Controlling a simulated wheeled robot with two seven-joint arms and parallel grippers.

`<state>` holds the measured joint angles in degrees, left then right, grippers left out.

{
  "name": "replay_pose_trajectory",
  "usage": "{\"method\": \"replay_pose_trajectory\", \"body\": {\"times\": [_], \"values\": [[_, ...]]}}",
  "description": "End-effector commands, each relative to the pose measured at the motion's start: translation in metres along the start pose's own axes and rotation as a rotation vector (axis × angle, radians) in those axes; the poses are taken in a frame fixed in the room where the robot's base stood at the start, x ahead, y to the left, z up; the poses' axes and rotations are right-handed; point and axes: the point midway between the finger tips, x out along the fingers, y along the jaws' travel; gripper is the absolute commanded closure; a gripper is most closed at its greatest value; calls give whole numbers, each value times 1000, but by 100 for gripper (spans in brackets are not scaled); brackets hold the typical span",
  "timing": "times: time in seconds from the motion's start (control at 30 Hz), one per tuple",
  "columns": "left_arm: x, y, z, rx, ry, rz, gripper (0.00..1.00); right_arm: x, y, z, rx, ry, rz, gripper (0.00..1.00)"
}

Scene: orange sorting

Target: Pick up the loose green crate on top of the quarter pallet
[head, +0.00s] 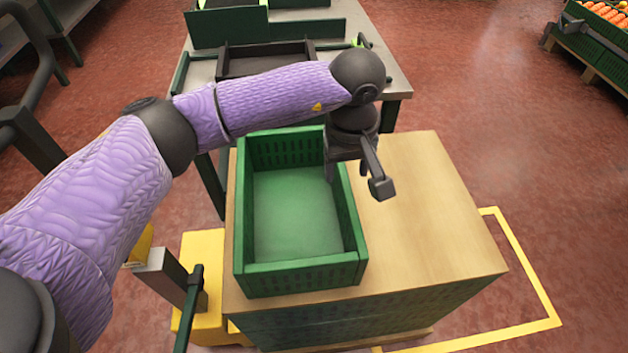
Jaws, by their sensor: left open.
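The green crate (305,275) is empty and sits upright on the left part of the pallet's wooden top (430,215). My left gripper (356,182) hangs over the far part of the crate's right wall, open. One finger shows by the inner side of that wall and the other stands out to the right, over the wood. I cannot tell whether either finger touches the crate. My left forearm crosses above the crate's far side. My right gripper is out of view.
A grey table (395,75) with a dark tray (265,60) and green crates (228,27) stands behind the pallet. Bare wood lies right of the crate. Yellow floor tape (530,280) runs around the right side. A crate of oranges (600,40) stands far right.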

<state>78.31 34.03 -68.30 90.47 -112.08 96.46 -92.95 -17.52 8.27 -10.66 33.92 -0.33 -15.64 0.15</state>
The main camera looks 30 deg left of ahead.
Motion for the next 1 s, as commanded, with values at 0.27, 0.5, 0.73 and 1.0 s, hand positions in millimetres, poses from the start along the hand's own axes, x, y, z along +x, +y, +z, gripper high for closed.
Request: {"method": "replay_pose_trajectory", "body": {"times": [0.27,0.5,0.73,1.0], "values": [[27,-6,-9,38,53,-37,35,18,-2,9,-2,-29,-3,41],[70,-1,-11,37,50,-34,35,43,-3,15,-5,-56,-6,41],[98,1,-15,36,54,-31,35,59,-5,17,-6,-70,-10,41],[94,1,-15,36,55,-30,65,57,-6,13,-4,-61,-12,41]]}}
